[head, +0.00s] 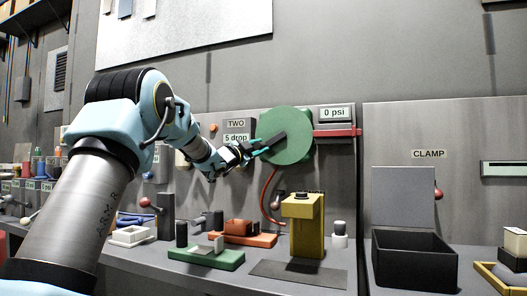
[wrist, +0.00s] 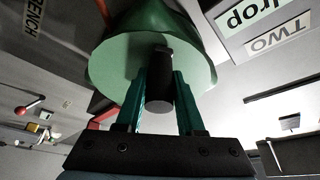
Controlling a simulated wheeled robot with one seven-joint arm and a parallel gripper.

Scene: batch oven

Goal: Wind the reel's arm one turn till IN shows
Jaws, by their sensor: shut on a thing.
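The reel is a green disc (head: 293,150) on the grey back wall, with a dark arm (head: 274,139) across its face. In the wrist view the disc (wrist: 105,62) fills the top middle, and a dark round handle (wrist: 159,97) stands out from it. My gripper (head: 257,149) is at the left side of the disc. Its green fingers (wrist: 160,85) are shut on the handle, one on each side. No IN mark can be read in either view.
Signs reading TWO (head: 236,124) and 5 drop (head: 236,138) are left of the disc. A 0 psi display (head: 334,113) and a red bar (head: 338,133) are at its right. A red hose (head: 267,195) hangs below. A yellow block (head: 303,230) stands on the bench beneath.

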